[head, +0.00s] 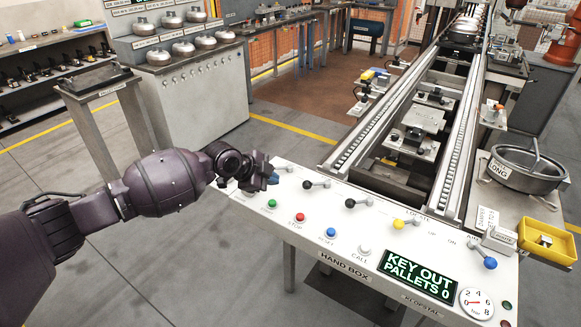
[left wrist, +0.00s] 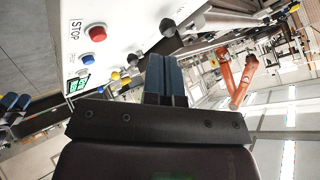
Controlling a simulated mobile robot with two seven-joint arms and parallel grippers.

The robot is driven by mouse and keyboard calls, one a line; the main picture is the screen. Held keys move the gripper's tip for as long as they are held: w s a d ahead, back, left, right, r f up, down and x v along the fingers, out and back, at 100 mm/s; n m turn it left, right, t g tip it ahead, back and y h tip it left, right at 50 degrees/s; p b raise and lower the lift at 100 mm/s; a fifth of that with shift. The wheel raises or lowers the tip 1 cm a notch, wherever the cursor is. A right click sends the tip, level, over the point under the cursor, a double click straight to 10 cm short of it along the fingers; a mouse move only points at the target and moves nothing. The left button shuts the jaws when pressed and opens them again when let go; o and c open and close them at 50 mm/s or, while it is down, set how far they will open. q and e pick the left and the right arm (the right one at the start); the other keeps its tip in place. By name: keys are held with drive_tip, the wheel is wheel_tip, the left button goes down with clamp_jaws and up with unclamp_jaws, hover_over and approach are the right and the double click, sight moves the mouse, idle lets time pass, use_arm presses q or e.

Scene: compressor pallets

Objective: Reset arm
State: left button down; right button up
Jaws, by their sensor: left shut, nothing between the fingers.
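My left arm comes in from the left in the head view. Its gripper (head: 272,179) is over the left end of the white control panel (head: 330,235), beside a small lever there. In the left wrist view the blue fingers (left wrist: 165,78) are pressed together with nothing between them. The red STOP button (left wrist: 97,33) shows to the left of the fingers; in the head view it is the red button (head: 300,217) on the panel. Whether the fingers touch the panel or the lever, I cannot tell.
The panel also carries a green button (head: 272,203), a blue button (head: 331,232), several levers and a display (head: 417,275) reading "KEY OUT PALLETS 0". Behind it runs a roller conveyor (head: 372,125). A yellow tray (head: 543,239) and metal bowl (head: 528,168) stand at right. Open floor lies behind my arm.

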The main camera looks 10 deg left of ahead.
use_arm(q)
drive_tip(key=shift+w+r+n, duration=0.15)
drive_tip(key=shift+w+n, duration=0.05)
drive_tip(key=shift+n, duration=0.5)
drive_tip(key=w+d+r+n+t, duration=0.1)
drive_tip(key=d+r+n+t, duration=0.15)
drive_tip(key=r, duration=0.25)
drive_tip(key=s+d+f+n+t+h, duration=0.1)
drive_tip(key=s+d+f+n+t, duration=0.2)
drive_tip(key=s, duration=0.4)
drive_tip(key=s+a+f+n+y, duration=0.2)
drive_tip(key=s+f, duration=0.4)
drive_tip(key=s, duration=0.4)
drive_tip(key=s+a+f+n+y, duration=0.3)
drive_tip(key=s+a+f, duration=0.3)
drive_tip(key=s, duration=0.5)
drive_tip(key=s+a+f+n+y, duration=0.2)
drive_tip(key=s+a+f+n, duration=0.3)
drive_tip(key=s, duration=0.6)
drive_tip(key=shift+f+g+y, duration=0.3)
drive_tip(key=shift+f+g, duration=0.15)
drive_tip(key=shift+f, duration=0.45)
